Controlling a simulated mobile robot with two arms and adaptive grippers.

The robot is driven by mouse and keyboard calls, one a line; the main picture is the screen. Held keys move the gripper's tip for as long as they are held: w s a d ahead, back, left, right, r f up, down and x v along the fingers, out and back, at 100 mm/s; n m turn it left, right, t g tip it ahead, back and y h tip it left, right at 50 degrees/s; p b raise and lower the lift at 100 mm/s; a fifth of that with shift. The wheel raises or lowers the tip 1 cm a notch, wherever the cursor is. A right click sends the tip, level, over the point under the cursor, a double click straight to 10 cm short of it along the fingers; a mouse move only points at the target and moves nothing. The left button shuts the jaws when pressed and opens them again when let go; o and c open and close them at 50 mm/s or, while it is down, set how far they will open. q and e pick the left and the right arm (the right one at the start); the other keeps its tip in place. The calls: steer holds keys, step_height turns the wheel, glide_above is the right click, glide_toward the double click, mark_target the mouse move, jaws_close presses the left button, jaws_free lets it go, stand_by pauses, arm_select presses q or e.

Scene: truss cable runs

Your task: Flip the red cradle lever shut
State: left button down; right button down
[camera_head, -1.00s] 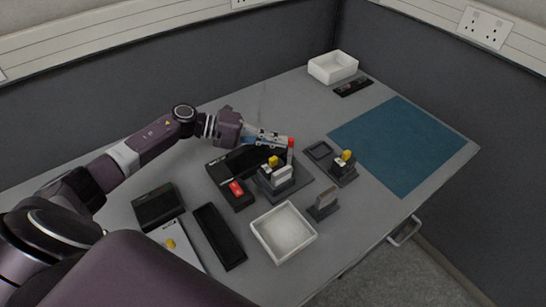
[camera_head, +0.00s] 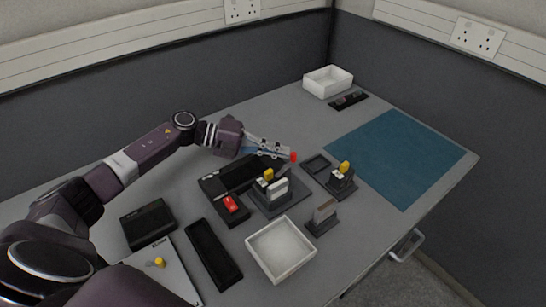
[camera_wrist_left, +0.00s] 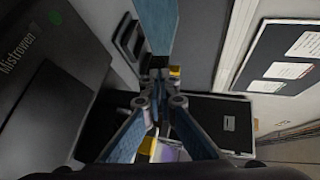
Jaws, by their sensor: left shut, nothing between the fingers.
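The cradle (camera_head: 271,203) is a dark block on a dark base at mid-table, with a yellow piece and a pale upright plate on it. The lever's red tip (camera_head: 293,156) shows above and to the right of the cradle, right at the end of my left gripper (camera_head: 288,153). The left gripper is shut and empty, reaching in from the left above the table. In the left wrist view its blue fingers (camera_wrist_left: 158,70) come together. My right gripper is not in view.
A black box with a red switch (camera_head: 231,204) stands left of the cradle. A yellow-topped fixture (camera_head: 342,180) and a small upright holder (camera_head: 324,217) are to its right. A white tray (camera_head: 280,250) lies in front. The teal mat (camera_head: 395,155) is clear.

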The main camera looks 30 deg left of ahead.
arm_select(q)
steer(key=shift+s+d+p, duration=0.35)
steer(key=shift+s+p, duration=0.15)
steer(key=shift+s, duration=0.2)
steer(key=shift+a, duration=0.1)
steer(key=v, duration=1.1)
steer(key=shift+s+a+r, duration=0.15)
steer(key=shift+a, duration=0.2)
